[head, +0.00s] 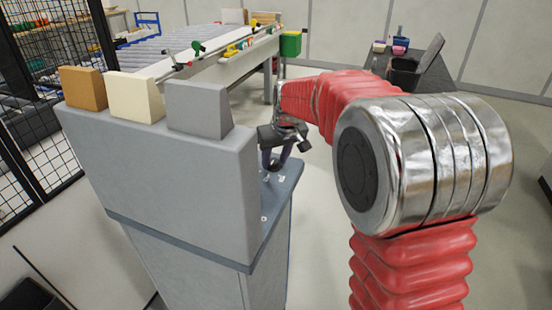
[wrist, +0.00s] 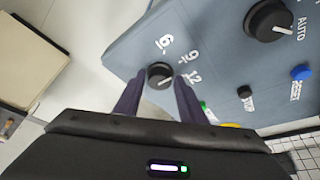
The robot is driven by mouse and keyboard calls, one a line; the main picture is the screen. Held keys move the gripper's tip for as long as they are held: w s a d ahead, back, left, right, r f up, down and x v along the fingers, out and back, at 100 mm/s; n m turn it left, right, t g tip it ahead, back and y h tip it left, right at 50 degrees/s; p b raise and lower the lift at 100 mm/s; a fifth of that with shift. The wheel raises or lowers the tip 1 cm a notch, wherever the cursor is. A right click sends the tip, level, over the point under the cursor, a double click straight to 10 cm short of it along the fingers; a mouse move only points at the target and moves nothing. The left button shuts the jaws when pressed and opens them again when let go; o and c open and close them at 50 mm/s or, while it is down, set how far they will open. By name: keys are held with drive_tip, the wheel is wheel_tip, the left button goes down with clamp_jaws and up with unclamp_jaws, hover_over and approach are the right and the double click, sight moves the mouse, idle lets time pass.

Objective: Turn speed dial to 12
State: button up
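The speed dial (wrist: 159,74) is a small round black knob on the grey-blue control panel (wrist: 225,70), with the white marks 6, 9 and 12 beside it in the wrist view. Its pointer is too small to read with certainty. My gripper (wrist: 161,80) is open, with one dark finger on each side of the dial. I cannot tell whether the fingers touch it. In the head view, my gripper (head: 273,160) is over the panel on the side of the grey machine (head: 165,175). The dial is hidden there.
The wrist view shows a larger AUTO knob (wrist: 268,20), a black button (wrist: 244,91), a blue button (wrist: 300,73) and a partly hidden yellow button (wrist: 229,125). Brown, cream and grey blocks top the machine. Open floor (head: 325,215) lies to its right.

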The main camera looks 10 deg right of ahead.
drive_tip(key=c, duration=0.7)
drive_tip(key=shift+d, duration=0.1)
drive_tip(key=shift+m, duration=0.4)
drive_tip(key=shift+a+m+h, duration=0.2)
drive_tip(key=shift+m+h, duration=0.2)
drive_tip(key=shift+m, duration=0.4)
drive_tip(key=shift+a+m+h, duration=0.15)
drive_tip(key=shift+m+h, duration=0.25)
drive_tip(key=shift+m, duration=0.4)
drive_tip(key=shift+a+m+g+h, duration=0.15)
drive_tip(key=shift+m+h, duration=0.3)
drive_tip(key=shift+m, duration=0.75)
drive_tip(key=shift+m+g+h, duration=0.15)
drive_tip(key=shift+m+h, duration=0.3)
drive_tip(key=shift+m, duration=0.75)
drive_tip(key=shift+w, duration=0.1)
drive_tip(key=o, duration=1)
